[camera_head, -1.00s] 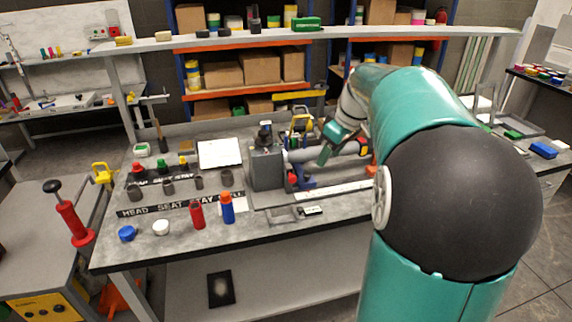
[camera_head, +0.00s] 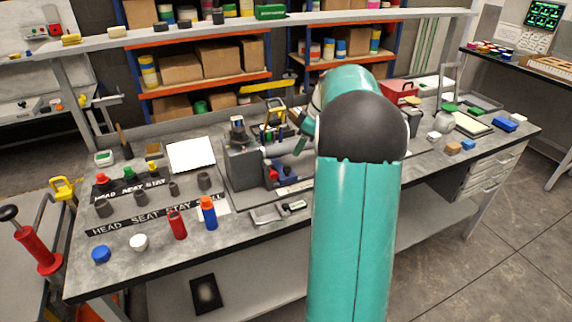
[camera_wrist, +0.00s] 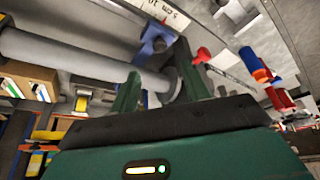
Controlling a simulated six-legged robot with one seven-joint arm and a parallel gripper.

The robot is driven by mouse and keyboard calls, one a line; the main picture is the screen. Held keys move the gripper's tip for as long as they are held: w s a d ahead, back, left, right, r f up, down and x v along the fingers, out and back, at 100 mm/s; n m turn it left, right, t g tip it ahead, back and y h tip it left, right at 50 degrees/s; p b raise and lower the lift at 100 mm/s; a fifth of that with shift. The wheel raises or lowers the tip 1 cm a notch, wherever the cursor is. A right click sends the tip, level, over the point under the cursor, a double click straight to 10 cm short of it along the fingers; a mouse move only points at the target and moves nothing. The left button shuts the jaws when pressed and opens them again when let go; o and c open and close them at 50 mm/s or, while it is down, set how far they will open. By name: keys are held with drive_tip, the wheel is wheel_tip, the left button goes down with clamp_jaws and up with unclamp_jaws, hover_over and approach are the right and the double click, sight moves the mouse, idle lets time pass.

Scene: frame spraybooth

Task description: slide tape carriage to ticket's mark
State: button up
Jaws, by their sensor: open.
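A blue carriage-like piece with a red knob (camera_head: 272,175) sits low beside the grey machine block (camera_head: 242,168) on the bench. In the wrist view the blue piece (camera_wrist: 154,42) lies beyond my fingers, beside a white scale strip (camera_wrist: 166,12) marked in cm, with the red knob (camera_wrist: 202,56) to its right. A grey tube (camera_wrist: 75,57) runs from the left towards a round grey flange. My gripper (camera_wrist: 160,84) is open, its green fingers either side of the tube's flange end; contact cannot be told. In the head view my arm hides the gripper and much of the fixture. The ticket's mark cannot be made out.
A red bottle (camera_head: 177,225) and a blue-and-orange bottle (camera_head: 209,213) stand at the bench's front left. A white sheet (camera_head: 191,155) lies behind. A shelf rail (camera_head: 235,31) crosses above the bench. A red toolbox (camera_head: 398,91) stands at the back right.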

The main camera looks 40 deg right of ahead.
sight(288, 168)
drive_tip(key=x, duration=1)
drive_tip(key=shift+d, duration=0.1)
clamp_jaws()
